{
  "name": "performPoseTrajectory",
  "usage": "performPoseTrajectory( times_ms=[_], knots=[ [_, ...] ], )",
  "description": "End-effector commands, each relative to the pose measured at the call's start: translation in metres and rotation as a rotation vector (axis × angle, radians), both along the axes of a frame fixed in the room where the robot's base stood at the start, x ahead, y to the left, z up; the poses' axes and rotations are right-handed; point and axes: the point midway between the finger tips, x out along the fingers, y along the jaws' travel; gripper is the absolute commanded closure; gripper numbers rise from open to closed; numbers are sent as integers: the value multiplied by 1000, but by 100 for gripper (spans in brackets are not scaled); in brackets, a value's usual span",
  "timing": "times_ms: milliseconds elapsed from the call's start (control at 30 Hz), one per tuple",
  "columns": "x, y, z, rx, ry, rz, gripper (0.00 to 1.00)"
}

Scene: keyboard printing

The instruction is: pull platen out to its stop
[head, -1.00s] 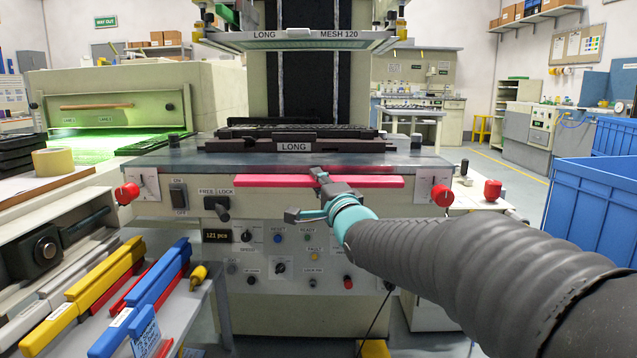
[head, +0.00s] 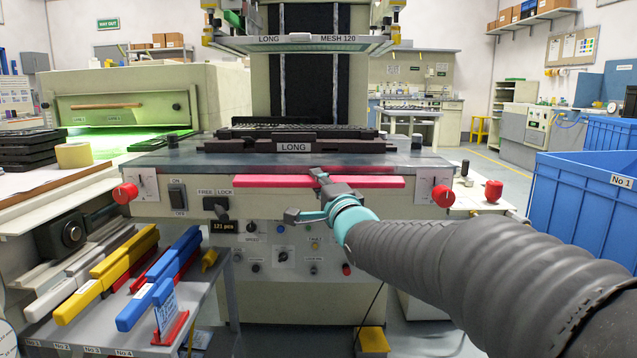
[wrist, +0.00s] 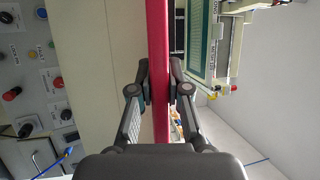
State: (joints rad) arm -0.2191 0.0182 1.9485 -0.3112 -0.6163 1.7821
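The platen (head: 420,160) is a grey metal table with a dark pallet marked LONG (head: 293,147) on top. A red bar (head: 250,181) runs along its front edge. My gripper (head: 322,194) is at the bar's middle, at the end of my grey sleeved arm. In the wrist view the red bar (wrist: 159,40) passes between the two fingers of my gripper (wrist: 159,85), which lie close against both sides. The FREE/LOCK lever (head: 222,210) on the platen's front hangs down. The platen's rear is partly hidden by the pallet.
A screen frame marked LONG MESH 120 (head: 300,43) hangs above. A side shelf with coloured squeegees (head: 110,275) stands at left. Blue bins (head: 580,205) stand at right. A yellow pedal (head: 373,340) is on the floor below. Red knobs (head: 443,195) flank the platen's front.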

Motion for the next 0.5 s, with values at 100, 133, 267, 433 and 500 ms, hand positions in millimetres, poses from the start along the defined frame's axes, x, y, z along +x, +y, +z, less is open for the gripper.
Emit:
performPoseTrajectory(
  times_ms=[100, 133, 267, 433, 500],
  knots=[
    [-1, 1, -2, -2, 2, 2, 62],
    [-1, 1, -2, -2, 2, 2, 58],
    [-1, 0, -2, -2, 1, 2, 58],
    [-1, 0, -1, -2, 1, 1, 58],
    [-4, -1, -2, -2, 1, 1, 58]
  ],
)
